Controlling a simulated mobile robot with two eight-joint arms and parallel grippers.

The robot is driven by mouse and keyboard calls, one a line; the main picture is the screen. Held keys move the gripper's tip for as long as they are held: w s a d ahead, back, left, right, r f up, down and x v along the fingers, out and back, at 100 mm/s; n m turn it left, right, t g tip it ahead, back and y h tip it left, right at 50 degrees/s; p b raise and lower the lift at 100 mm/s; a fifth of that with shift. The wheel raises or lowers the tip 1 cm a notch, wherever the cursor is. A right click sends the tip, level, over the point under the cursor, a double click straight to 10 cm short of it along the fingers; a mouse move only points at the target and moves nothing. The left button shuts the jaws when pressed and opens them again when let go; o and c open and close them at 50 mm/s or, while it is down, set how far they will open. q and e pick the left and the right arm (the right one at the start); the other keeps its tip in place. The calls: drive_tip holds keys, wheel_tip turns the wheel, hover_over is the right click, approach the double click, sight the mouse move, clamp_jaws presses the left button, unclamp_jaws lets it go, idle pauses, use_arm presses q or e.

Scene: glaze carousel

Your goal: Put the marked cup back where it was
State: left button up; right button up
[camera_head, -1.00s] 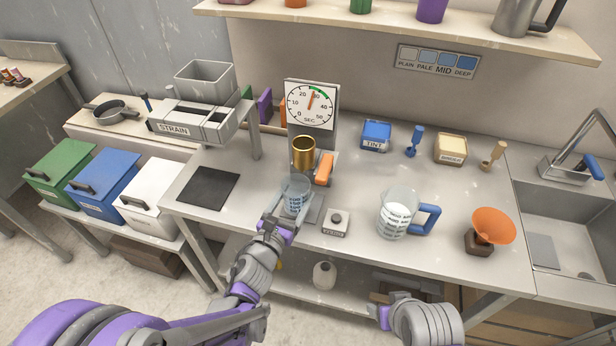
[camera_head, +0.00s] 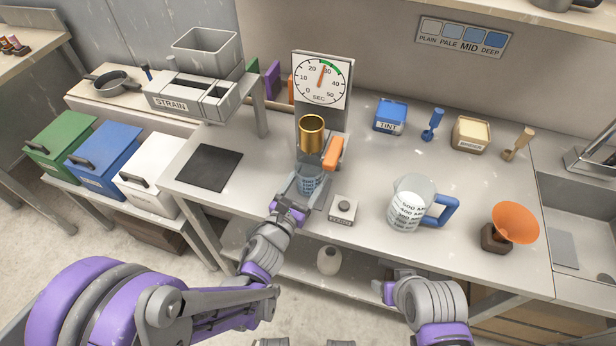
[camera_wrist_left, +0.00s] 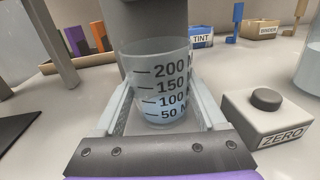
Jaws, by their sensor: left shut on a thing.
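The marked cup (camera_head: 310,178) is clear with black graduations and stands upright below the brass cup (camera_head: 312,134) of the dial stand. My left gripper (camera_head: 298,190) is shut on it from the front. In the left wrist view the cup (camera_wrist_left: 158,82) sits between the two fingers, its marks from 50 to 200 facing me, with pale blue liquid low inside. Its base is partly hidden by the gripper, so I cannot tell whether it touches the plate below. My right gripper (camera_head: 384,291) is low at the table's front edge, away from the cup; its fingers are unclear.
The ZERO button box (camera_head: 343,209) is close on the right of the cup, and an orange lever (camera_head: 333,152) is just behind. A large measuring jug (camera_head: 408,205) and an orange funnel (camera_head: 514,222) stand further right. A dark mat (camera_head: 209,167) lies left, empty.

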use_arm(q)
drive_tip(key=o, duration=1.5)
drive_tip(key=shift+w+f, duration=0.1)
drive_tip(key=shift+o, duration=0.2)
drive_tip(key=shift+s+a+r, duration=0.1)
drive_tip(key=shift+s+r, duration=0.1)
drive_tip(key=shift+s, duration=0.05)
drive_tip(key=v, duration=1.1)
drive_tip(key=shift+s, duration=0.3)
drive_tip(key=shift+a, duration=0.1)
